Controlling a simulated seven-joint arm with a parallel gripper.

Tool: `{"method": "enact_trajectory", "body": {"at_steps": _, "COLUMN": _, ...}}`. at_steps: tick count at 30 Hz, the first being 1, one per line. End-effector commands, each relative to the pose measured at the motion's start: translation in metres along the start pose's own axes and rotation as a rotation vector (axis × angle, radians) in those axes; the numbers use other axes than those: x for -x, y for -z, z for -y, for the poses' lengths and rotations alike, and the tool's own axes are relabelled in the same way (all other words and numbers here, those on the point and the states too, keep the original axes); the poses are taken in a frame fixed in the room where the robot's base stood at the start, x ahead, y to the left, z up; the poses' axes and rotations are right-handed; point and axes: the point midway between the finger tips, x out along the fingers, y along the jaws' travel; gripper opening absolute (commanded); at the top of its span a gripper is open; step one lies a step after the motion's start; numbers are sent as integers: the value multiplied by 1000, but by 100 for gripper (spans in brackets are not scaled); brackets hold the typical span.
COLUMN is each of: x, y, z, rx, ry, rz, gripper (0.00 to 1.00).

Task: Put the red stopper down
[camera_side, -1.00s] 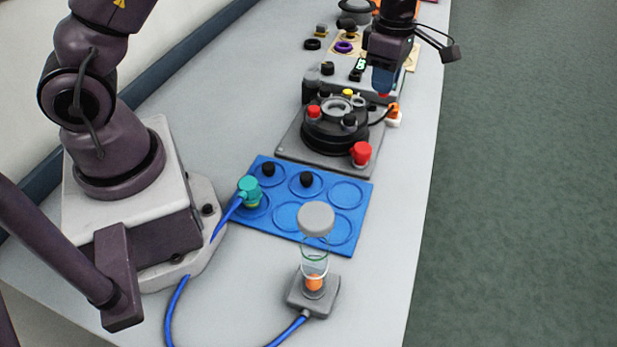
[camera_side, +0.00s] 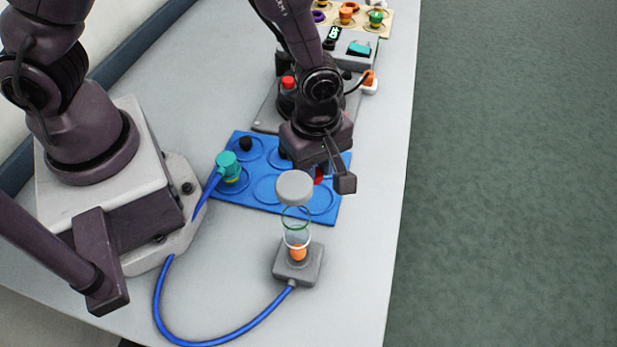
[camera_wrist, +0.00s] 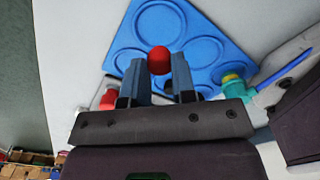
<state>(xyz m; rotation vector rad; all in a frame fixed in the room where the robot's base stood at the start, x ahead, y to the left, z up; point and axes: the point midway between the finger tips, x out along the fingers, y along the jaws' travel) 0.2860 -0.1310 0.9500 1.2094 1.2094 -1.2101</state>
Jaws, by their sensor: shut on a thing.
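My gripper (camera_wrist: 163,76) is shut on the red stopper (camera_wrist: 158,60), a rounded red piece between its two blue-grey fingertips. In the wrist view the stopper shows against the blue mat (camera_wrist: 197,49) with ring outlines. In the side view only a bit of the red stopper (camera_side: 319,175) shows beneath my wrist, over the right part of the blue mat (camera_side: 262,207). My wrist hides the fingers there. I cannot tell whether the stopper touches the mat.
A teal fitting (camera_side: 227,164) with a blue hose sits at the mat's left. Another red knob (camera_side: 288,82) rises behind, partly hidden by my arm.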

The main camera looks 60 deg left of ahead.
Motion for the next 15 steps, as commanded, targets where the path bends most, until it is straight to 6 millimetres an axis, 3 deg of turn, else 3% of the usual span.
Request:
{"method": "enact_trajectory", "body": {"at_steps": 9, "x": -40, "y": 1, "z": 0, "rx": 1, "ry": 4, "rz": -2, "gripper": 0}}
{"method": "enact_trajectory", "body": {"at_steps": 15, "x": -49, "y": 0, "z": -1, "rx": 1, "ry": -1, "rz": 0, "gripper": 0}}
